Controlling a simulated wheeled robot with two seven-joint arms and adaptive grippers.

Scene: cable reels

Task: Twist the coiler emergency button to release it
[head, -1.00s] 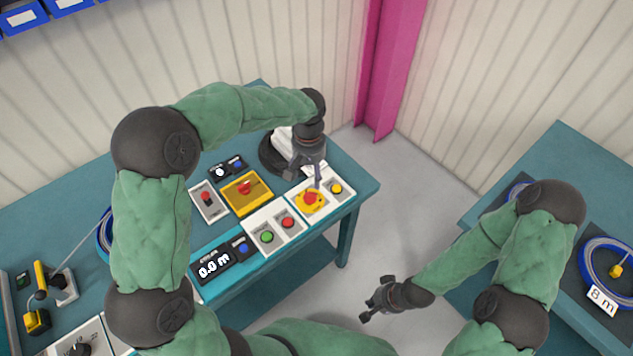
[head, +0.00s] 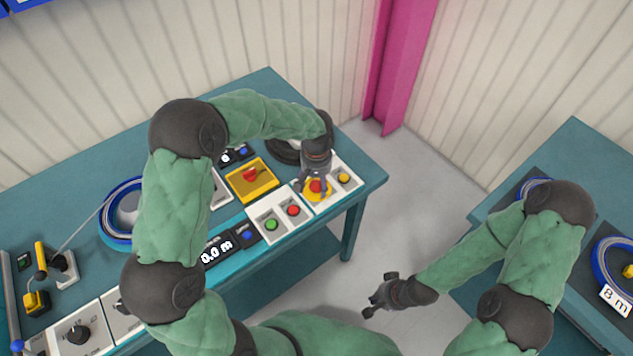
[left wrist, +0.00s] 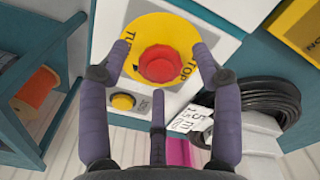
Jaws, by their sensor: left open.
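The coiler emergency button is a red mushroom button (left wrist: 160,65) on a round yellow plate (left wrist: 150,28), lettered around its rim, on a white panel. In the head view the red button (head: 316,186) sits near the table's right front corner. My left gripper (head: 315,190) points down just over it. In the left wrist view my left gripper (left wrist: 162,58) is open, one finger on each side of the red button; I cannot tell whether they touch it. My right gripper (head: 370,300) hangs over the floor gap, away from the panels; its jaws are too small to read.
A yellow button (head: 343,178) is right of the emergency button. Green (head: 271,225) and red (head: 293,211) buttons lie to the left. A yellow box with a red switch (head: 250,180) stands behind. A black cable coil (left wrist: 265,100) lies close by.

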